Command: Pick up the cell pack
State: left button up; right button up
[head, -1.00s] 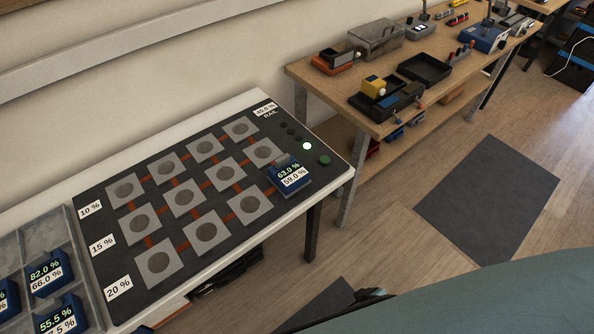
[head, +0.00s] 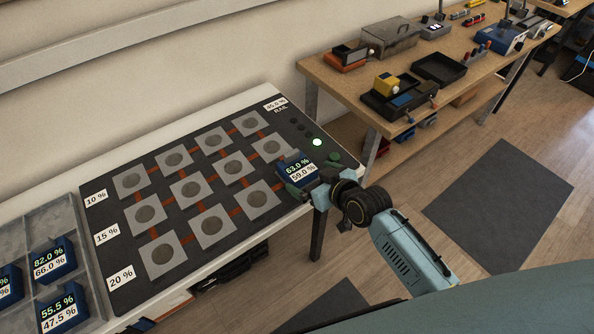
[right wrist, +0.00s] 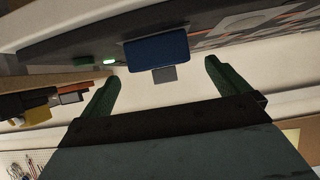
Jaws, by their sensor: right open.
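A blue cell pack (head: 297,168) reading 63.0 % and 59.0 % sits at the right end of the dark board (head: 112,212). My right gripper (head: 306,184) is at the pack's near right side and covers part of it. In the right wrist view the pack (right wrist: 157,52) lies ahead, between the lines of the two green fingers. The right gripper (right wrist: 162,70) is open, with clear space between its fingers and nothing held. Whether a finger touches the pack cannot be told. My left gripper is not in view.
Several other blue packs, one reading 82.0 % (head: 52,260), stand in a grey tray (head: 45,215) at left. The board carries several grey pads (head: 211,139) and a lit green lamp (head: 317,142). A wooden bench (head: 330,80) with tools stands at the back right.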

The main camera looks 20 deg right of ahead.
aim_at(302, 171)
jog(key=x, duration=0.3)
jog(key=b+x, duration=0.1)
jog(key=x, duration=0.3)
jog(key=shift+w+a+r+b, duration=0.1)
jog(key=shift+w+r+b, duration=0.05)
jog(key=shift+w+b, duration=0.15)
jog(key=shift+r, duration=0.1)
jog(key=c, duration=1.3)
